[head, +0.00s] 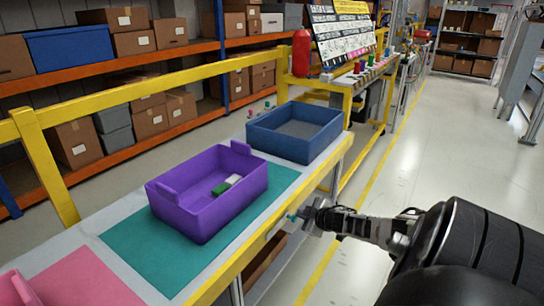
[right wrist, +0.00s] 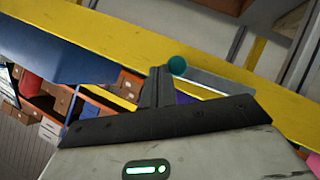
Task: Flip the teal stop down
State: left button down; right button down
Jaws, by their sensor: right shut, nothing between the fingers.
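The teal stop shows in the right wrist view as a round teal knob (right wrist: 177,65) beside a grey bar that runs off to the right along the yellow rail. In the head view the small teal knob (head: 291,217) is at the yellow front rail of the table. My right gripper (head: 302,216) is shut and empty at the rail, just right of the knob. In the right wrist view its closed fingertips (right wrist: 161,72) are right beside the knob; I cannot tell whether they touch it. My left gripper is not in view.
A purple bin (head: 200,217) holding a green and a white block stands on a teal mat (head: 130,250). A blue tray (head: 318,145) stands beyond it. The yellow rail (head: 240,262) edges the table. The aisle floor on the right is clear.

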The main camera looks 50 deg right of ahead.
jog(key=shift+w+f, duration=0.1)
jog(key=shift+f, duration=0.05)
dwell(0.5)
